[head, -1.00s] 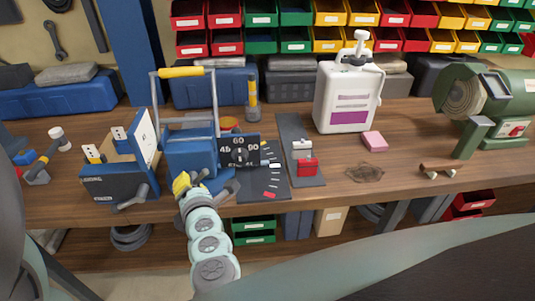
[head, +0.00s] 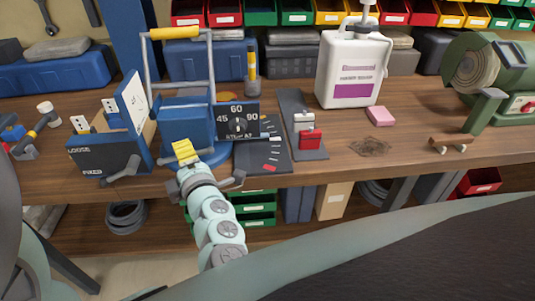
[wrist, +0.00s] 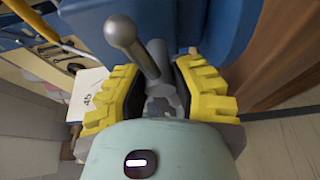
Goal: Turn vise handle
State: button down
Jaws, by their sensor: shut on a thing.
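The blue vise (head: 186,124) stands at the bench's front edge, left of the middle in the head view. Its grey handle (head: 236,180) shows just right of my wrist. In the wrist view the handle (wrist: 130,40) is a grey bar with a round knob end, running down between the yellow finger pads. My gripper (head: 185,151) is at the front of the vise, shut on the handle, and its yellow pads also show in the wrist view (wrist: 160,95). The exact contact between pads and bar is partly hidden.
A box marked LOOSE and FIXED (head: 100,158) with a grey lever stands close on the left. A white jug (head: 350,68) and a green grinder (head: 500,75) stand to the right.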

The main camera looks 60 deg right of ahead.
jog(key=shift+f+m, duration=0.1)
jog(key=shift+m, duration=0.4)
jog(key=c, duration=0.7)
grip_release()
jog(key=shift+c, duration=0.2)
jog(key=shift+s, duration=0.1)
jog(key=v, duration=1.2)
jog(key=shift+f, duration=0.1)
